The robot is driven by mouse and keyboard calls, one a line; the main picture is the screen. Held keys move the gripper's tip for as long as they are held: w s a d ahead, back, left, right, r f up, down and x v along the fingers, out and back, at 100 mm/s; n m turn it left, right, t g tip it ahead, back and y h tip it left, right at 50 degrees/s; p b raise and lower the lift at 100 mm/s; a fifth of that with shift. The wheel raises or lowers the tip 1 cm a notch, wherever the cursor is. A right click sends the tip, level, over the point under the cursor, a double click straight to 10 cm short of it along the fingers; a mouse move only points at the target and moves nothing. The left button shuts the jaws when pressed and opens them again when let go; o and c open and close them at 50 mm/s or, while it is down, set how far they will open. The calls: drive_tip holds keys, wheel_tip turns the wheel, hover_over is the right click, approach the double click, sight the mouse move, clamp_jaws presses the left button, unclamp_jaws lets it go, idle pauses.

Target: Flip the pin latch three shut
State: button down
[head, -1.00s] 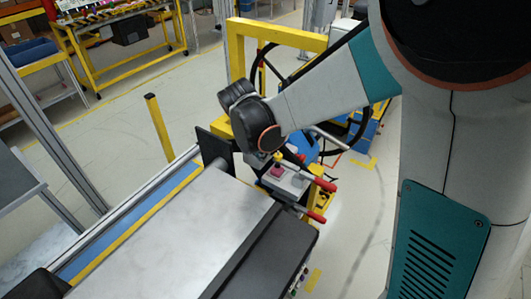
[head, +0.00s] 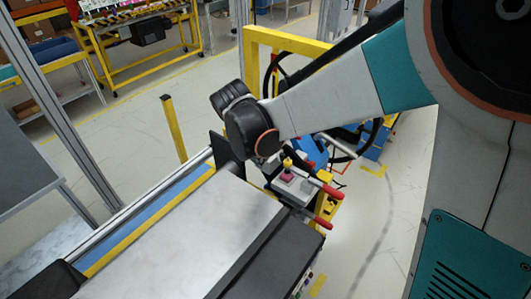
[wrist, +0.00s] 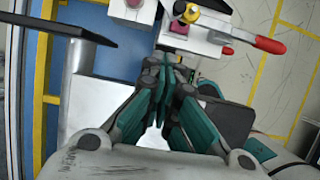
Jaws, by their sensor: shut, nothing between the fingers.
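The dashboard module shows a light plate (head: 293,187) with red-handled levers. One red handle (head: 333,190) points right, and a second red handle (head: 322,223) sits lower, nearer the dark panel. In the wrist view a lever with a red grip (wrist: 268,45) sticks out to the right from a metal fitting with a yellow knob (wrist: 190,13). I cannot tell which lever is pin latch three. My gripper (wrist: 167,76) is shut and empty, its teal fingers together just below the plate's edge and apart from the red grip. In the head view my wrist hides the gripper.
A grey metal-topped bench (head: 185,235) fills the front, with a dark panel (head: 268,262) at its right. A black upright plate (head: 227,158) stands at its far end. A yellow frame (head: 285,38) and dark wheel rise behind the module. Open floor lies to the right.

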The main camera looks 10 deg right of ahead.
drive_tip(key=p+v, duration=0.2)
drive_tip(key=v, duration=0.3)
drive_tip(key=shift+s+a+r, duration=0.1)
drive_tip(key=shift+s+r, duration=0.05)
drive_tip(key=shift+r, duration=0.1)
